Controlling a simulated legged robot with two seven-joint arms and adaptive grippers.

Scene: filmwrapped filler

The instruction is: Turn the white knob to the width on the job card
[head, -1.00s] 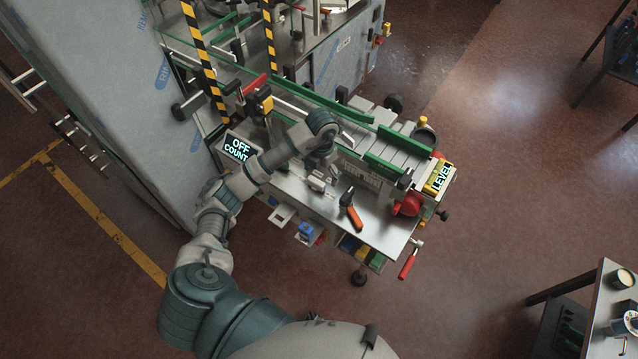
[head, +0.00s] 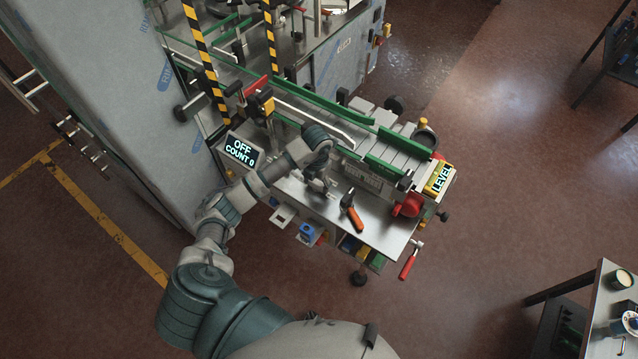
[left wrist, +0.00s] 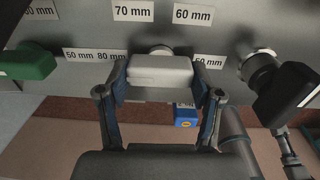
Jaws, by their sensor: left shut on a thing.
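The white knob (left wrist: 161,72) is a pale block on a grey panel in the left wrist view. My left gripper (left wrist: 160,84) has one finger on each side of it and is shut on it. Labels around the knob read 70 mm (left wrist: 133,11) above left and 60 mm (left wrist: 194,14) above right, with 50 mm and 80 mm at the left and a partly hidden 50 mm at the right. In the head view my left gripper (head: 318,185) is at the machine's front edge and largely covers the knob. I cannot make out a job card. My right gripper is out of view.
A green knob (left wrist: 26,62) is left of the white one and a black knob (left wrist: 276,88) is close at the right. An orange-handled lever (head: 352,215) lies right of the gripper. A display (head: 240,151) reads OFF, COUNT 0. A yellow LEVEL sign (head: 439,178) stands at the right.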

